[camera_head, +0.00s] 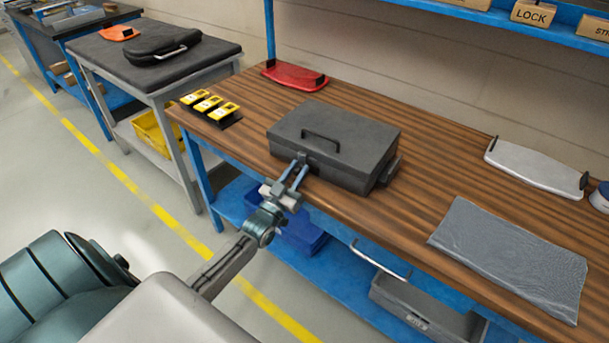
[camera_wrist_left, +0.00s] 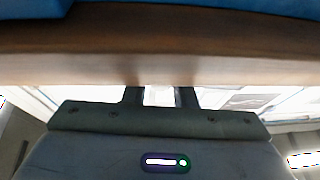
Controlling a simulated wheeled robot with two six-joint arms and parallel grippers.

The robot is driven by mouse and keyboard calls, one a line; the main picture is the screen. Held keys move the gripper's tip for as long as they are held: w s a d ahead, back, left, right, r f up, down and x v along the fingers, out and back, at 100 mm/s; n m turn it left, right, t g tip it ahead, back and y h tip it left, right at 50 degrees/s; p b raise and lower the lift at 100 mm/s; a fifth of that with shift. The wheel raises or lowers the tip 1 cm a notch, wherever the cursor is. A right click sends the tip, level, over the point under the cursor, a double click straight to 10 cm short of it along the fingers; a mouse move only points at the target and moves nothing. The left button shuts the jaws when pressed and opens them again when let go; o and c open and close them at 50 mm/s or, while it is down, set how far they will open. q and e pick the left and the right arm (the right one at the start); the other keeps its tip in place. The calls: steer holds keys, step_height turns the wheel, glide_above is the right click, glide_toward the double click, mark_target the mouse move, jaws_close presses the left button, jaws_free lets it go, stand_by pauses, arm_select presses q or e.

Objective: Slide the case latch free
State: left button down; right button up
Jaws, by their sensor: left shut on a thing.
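The dark grey case (camera_head: 335,135) lies closed on the wooden workbench, with a black carry handle on its lid. My left gripper (camera_head: 299,165) reaches the front face of the case from the near side. Its two fingers are shut on the case latch at the upper front edge. The latch itself is mostly hidden by the fingertips. In the left wrist view my left gripper (camera_wrist_left: 159,97) shows its two dark fingers, but the latch cannot be made out. My right gripper is not in view.
The workbench (camera_head: 408,222) carries yellow-black items (camera_head: 211,107), a red tray (camera_head: 296,77) at the back, a grey cloth (camera_head: 510,255) and a pale tray (camera_head: 536,168) at right. The bench top between case and cloth is clear. A grey bin (camera_head: 420,312) sits below.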

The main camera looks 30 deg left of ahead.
arm_select(q)
steer(key=c, duration=1.3)
jaws_free()
steer(key=shift+a, duration=0.1)
steer(key=shift+c, duration=0.2)
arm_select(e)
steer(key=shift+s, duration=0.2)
arm_select(q)
steer(key=b+v, duration=0.1)
steer(key=v, duration=1)
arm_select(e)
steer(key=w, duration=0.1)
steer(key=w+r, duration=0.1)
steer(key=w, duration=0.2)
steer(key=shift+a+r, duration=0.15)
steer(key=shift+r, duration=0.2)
arm_select(q)
steer(key=shift+w, duration=0.1)
